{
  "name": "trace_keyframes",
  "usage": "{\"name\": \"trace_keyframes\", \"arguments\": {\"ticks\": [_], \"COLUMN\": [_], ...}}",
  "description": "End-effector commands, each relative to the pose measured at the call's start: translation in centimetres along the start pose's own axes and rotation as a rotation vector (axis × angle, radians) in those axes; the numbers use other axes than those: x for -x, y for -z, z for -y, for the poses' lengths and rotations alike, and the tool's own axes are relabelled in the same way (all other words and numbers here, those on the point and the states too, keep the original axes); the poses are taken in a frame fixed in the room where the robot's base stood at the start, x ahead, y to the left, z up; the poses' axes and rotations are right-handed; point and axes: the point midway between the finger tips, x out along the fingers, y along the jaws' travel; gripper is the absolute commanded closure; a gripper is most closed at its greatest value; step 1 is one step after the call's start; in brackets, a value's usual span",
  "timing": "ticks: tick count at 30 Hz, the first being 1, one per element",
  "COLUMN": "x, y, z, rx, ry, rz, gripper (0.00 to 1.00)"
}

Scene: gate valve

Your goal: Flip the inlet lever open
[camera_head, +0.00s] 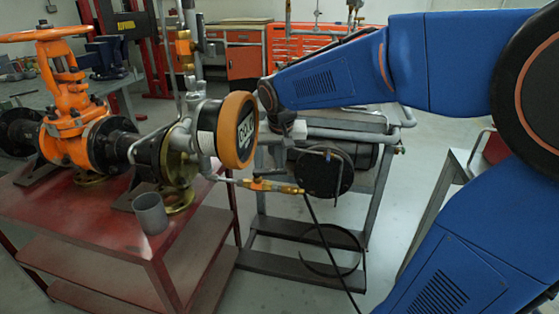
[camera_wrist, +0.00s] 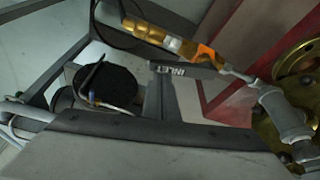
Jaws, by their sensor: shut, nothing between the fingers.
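The inlet lever is a small orange piece (camera_head: 258,184) on a thin brass line, low in front of the large orange-rimmed gauge (camera_head: 238,130).
The red table (camera_head: 165,250) carries the orange gate valve (camera_head: 72,125) and a grey cup (camera_head: 150,213). A grey metal cart (camera_head: 305,228) with a dark round flange (camera_head: 323,173) stands behind the line. A black hose (camera_head: 325,245) hangs from the brass end.

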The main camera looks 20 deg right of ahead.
Motion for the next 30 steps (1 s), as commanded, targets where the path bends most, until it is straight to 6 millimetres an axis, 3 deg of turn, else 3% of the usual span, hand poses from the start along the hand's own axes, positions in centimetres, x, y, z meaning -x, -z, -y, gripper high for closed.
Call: {"name": "trace_keyframes", "arguments": {"ticks": [17, 30], "x": [0.0, -0.2], "y": [0.1, 0.5], "z": [1.6, 1.7], "rx": [0.002, 0.001], "ry": [0.001, 0.001], "rz": [0.0, 0.001], "gripper": [1.0, 1.0]}}
